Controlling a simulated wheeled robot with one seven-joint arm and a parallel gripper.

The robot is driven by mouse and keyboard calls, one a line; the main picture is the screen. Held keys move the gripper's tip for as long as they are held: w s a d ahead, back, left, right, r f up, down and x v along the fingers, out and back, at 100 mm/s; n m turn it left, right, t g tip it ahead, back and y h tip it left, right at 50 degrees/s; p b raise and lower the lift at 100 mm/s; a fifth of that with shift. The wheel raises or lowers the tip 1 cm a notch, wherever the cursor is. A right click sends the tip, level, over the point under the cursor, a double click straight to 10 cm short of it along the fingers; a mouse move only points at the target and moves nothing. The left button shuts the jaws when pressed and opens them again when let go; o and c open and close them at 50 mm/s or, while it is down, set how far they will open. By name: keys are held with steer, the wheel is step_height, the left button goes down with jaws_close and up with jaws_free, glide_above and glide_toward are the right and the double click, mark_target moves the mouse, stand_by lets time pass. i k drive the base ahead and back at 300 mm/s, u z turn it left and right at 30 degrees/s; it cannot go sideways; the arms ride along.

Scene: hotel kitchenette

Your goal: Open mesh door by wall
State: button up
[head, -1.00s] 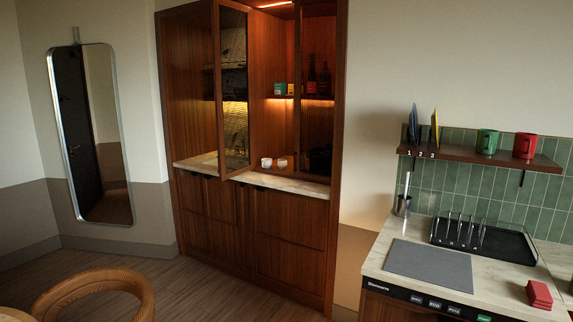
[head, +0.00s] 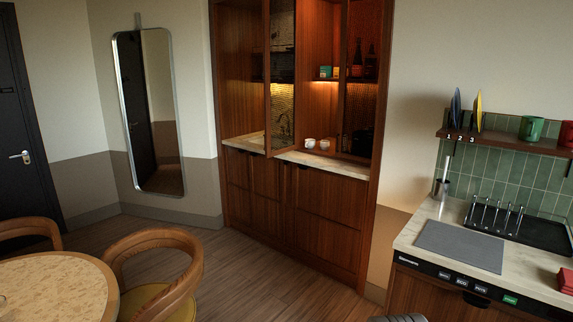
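A tall wooden cabinet (head: 240,80) stands against the far wall with its upper part lit inside. One framed mesh door (head: 281,80) stands swung out in front of the middle of the upper opening. Its mesh is see-through, and a tap shows behind it. A second dark mesh panel (head: 361,108) is at the cabinet's right side, next to the plain wall. I cannot tell whether this panel is fully closed. My gripper is not in view.
A round table (head: 55,285) and wooden chairs (head: 160,262) stand at the lower left. A counter (head: 405,240) with a grey mat (head: 460,246) and a rack juts in at the right. Clear wooden floor (head: 255,285) lies between them before the cabinet.

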mark_target(345, 4)
steer(key=i, duration=4.4)
steer(key=u, duration=0.85)
